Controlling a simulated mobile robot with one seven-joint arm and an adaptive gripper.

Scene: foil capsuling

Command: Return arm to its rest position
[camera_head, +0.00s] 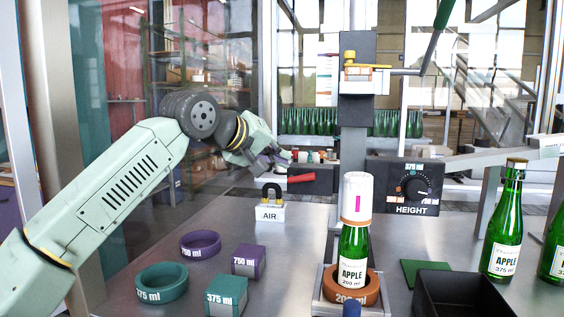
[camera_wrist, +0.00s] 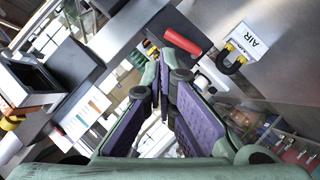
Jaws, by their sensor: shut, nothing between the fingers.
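My gripper (camera_head: 284,160) is at the end of my pale green arm, raised above the back left part of the steel table (camera_head: 205,283). In the wrist view my gripper (camera_wrist: 163,93) shows its purple finger pads close together at the tips, with nothing between them. It is behind and above the AIR block (camera_head: 270,211), apart from it. The AIR block also shows in the wrist view (camera_wrist: 252,42). A green APPLE bottle (camera_head: 353,252) stands upright in the orange 200 ml ring (camera_head: 368,289), with a white cover (camera_head: 357,198) over its top.
Purple (camera_head: 200,243) and teal (camera_head: 161,282) rings and two blocks, 750 ml (camera_head: 248,262) and 375 ml (camera_head: 226,296), lie at front left. The HEIGHT dial box (camera_head: 402,187) and machine column (camera_head: 354,125) stand right of my gripper. A black bin (camera_head: 460,293) and bottles (camera_head: 503,235) stand at right.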

